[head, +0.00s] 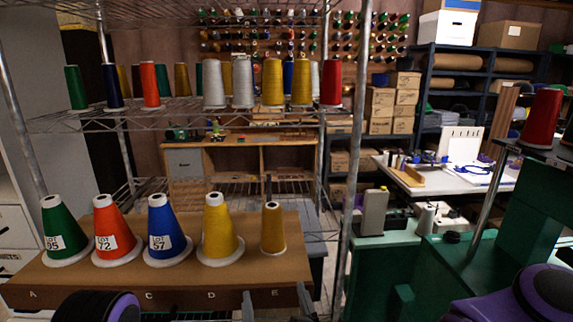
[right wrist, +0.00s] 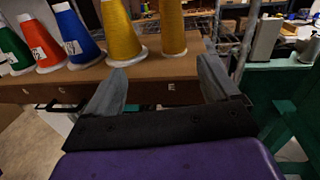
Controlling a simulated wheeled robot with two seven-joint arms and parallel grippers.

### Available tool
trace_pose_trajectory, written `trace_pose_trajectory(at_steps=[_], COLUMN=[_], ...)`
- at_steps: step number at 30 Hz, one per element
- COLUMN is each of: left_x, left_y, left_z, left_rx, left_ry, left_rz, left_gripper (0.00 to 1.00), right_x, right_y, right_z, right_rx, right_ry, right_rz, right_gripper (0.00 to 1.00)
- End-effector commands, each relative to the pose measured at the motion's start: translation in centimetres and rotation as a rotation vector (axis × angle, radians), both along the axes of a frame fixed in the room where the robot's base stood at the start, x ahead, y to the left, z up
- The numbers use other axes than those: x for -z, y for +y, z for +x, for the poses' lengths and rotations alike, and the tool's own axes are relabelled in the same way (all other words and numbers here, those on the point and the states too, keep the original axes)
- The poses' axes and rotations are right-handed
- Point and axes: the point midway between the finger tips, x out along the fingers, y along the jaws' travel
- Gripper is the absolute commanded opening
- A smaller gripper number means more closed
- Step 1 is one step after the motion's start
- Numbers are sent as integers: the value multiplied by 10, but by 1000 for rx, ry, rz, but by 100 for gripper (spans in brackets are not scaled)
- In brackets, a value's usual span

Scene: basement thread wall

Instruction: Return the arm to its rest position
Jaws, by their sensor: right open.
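My right gripper (head: 276,303) is low in the head view, in front of the brown board's front edge near the letter E. In the right wrist view its two grey fingers (right wrist: 163,84) are spread apart with nothing between them. On the board (head: 185,272) stand upright thread cones: green (head: 62,230) marked 95, red (head: 113,232) marked 72, blue (head: 166,229) marked 57, a large yellow one (head: 219,231) and a slimmer yellow one (head: 272,229). The fingers do not appear to touch any cone. A purple and black part of my left arm shows at bottom left; its gripper is not visible.
A wire shelf (head: 180,115) above the board carries several more cones. A metal post (head: 352,170) stands right of the board. Green machinery (head: 465,260) with a red cone (head: 541,117) on top fills the right side. A work table (head: 420,185) stands behind.

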Motion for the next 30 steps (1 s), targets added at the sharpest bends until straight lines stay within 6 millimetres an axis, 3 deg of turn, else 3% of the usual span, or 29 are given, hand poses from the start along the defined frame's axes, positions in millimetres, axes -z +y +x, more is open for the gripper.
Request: trace_pose_trajectory(at_steps=[8, 14, 20, 23, 26, 30], left_x=[0, 0, 1, 1, 2, 4], left_y=[0, 0, 0, 0, 0, 0], left_z=[0, 0, 0, 0, 0, 0], left_rx=[0, 0, 0, 0, 0, 0], left_ry=[1, 0, 1, 1, 1, 1], left_rz=[-1, 0, -1, -1, -1, -1], left_gripper=[38, 38, 38, 38, 38, 38], right_x=[0, 44, 121, 171, 234, 327], right_y=[15, 24, 21, 11, -13, -79], right_z=[-4, -12, -31, -47, -73, -125], right_rx=[-74, -186, -350, -463, -624, -929], right_ry=[-53, -61, -33, -5, 36, 130], right_rz=[-222, -562, -939, -1146, -1387, -1735], right_gripper=[88, 88, 88, 88, 88, 88])
